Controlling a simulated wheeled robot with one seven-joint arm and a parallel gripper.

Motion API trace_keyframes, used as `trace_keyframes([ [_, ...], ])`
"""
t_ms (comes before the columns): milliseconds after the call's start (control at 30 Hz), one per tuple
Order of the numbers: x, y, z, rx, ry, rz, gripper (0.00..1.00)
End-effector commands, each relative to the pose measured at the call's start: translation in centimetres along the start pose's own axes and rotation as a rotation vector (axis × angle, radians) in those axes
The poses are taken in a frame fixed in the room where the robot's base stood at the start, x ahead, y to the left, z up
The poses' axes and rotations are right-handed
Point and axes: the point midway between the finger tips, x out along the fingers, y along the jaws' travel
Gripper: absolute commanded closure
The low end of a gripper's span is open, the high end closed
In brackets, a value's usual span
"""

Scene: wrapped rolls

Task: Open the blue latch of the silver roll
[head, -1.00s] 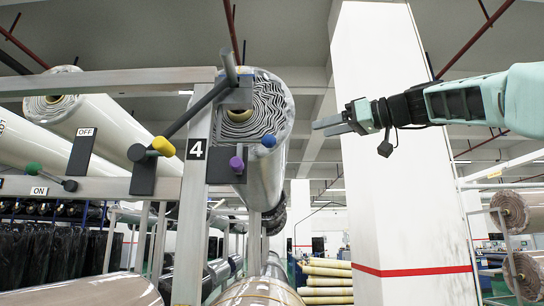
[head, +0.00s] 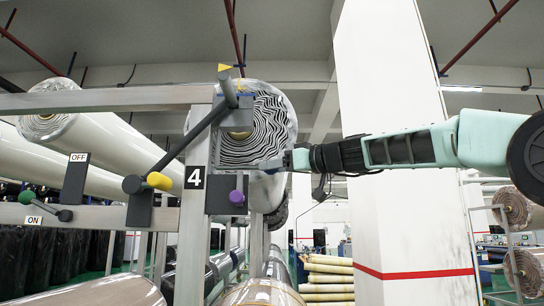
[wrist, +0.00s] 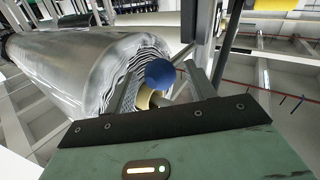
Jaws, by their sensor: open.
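The silver roll (head: 272,118) is wrapped in clear film and lies on the rack at post 4, its striped end facing me. In the wrist view the roll (wrist: 62,72) stretches away to the left. The blue latch knob (wrist: 160,74) is a round ball in front of the roll's end. My gripper (wrist: 162,80) is open, with one finger on each side of the blue ball; I cannot tell whether either touches it. In the head view my gripper (head: 272,164) is at the roll's lower right edge and hides the blue knob.
A dark lever with a yellow grip (head: 159,181) and a green-knobbed switch (head: 26,197) are further left. A white pillar (head: 390,120) stands behind my arm.

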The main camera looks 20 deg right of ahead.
Motion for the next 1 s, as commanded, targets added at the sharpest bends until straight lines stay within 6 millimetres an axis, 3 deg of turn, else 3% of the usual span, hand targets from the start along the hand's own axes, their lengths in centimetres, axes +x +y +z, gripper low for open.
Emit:
trace_keyframes([
  [200,1.5,0.0,-0.1,0.000,-0.001,0.001,0.45],
  [500,1.6,0.0,0.1,-0.001,-0.001,0.001,0.45],
  [567,1.6,0.0,0.1,-0.001,-0.001,0.001,0.59],
  [700,1.6,0.1,0.1,-0.001,0.000,0.003,0.98],
  [1000,1.3,-0.2,0.0,-0.004,-0.003,0.037,1.00],
])
